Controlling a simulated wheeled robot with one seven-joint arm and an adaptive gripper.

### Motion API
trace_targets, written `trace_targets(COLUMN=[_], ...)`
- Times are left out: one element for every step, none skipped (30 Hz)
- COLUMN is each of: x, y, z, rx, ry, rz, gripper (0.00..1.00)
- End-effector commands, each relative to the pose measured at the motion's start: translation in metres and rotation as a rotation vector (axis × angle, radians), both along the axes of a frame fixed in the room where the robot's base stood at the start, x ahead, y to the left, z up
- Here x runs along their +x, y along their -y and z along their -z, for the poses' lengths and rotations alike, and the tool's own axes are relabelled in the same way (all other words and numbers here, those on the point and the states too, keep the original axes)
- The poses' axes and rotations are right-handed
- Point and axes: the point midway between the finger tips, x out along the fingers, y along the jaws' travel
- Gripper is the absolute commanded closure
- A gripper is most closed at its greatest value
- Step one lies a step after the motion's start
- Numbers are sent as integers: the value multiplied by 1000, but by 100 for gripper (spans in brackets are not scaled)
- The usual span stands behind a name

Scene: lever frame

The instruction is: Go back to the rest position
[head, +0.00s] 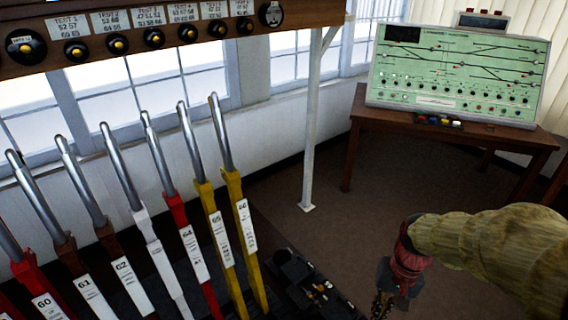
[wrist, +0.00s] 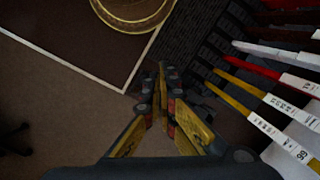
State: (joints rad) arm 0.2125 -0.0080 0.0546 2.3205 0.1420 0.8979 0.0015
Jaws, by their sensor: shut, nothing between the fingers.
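My gripper (head: 382,302) is at the lower right of the head view, cut off by the bottom edge. It hangs down in front of the lever frame, to the right of the levers. In the wrist view my gripper (wrist: 162,75) has its fingers together at the tips, with nothing between them. The nearest lever is the yellow lever 66 (head: 238,205), which is apart from my gripper. In the wrist view the levers (wrist: 270,125) lie to the right of the fingers.
A row of numbered levers, including the yellow lever 65 (head: 211,222) and the red lever 64 (head: 184,225), stands at left. A white post (head: 310,130) rises mid-view. A green panel (head: 455,70) sits on a wooden table (head: 400,125). Brown floor (head: 300,235) lies open between.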

Motion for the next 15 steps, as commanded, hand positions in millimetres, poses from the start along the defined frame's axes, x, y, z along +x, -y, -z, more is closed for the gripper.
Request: trace_targets(x=[-7,-11,-15,-19,-23,-28,-31,-34,-39,-42,-45,-49,-51,-54,-57], y=[-1,-1,-2,-2,-3,-3,-4,-5,-6,-7,-8,-11,-12,-14,-18], z=[-15,-22,-32,-39,-45,-54,-60,-67,-75,-82,-88,-97,-103,-110,-119], rx=[-24,-37,-55,-68,-81,-98,-108,-120,-133,-142,-152,-162,-168,-173,-177], ry=[37,54,79,98,117,143,162,183,211,233,256,287,311,337,370], rz=[-33,-49,-70,-84,-98,-115,-128,-141,-156,-165,-175,-188,-196,-202,-210], gripper=[100,100,100,100,100,100,100,100,100,100,100,100,100,100,100])
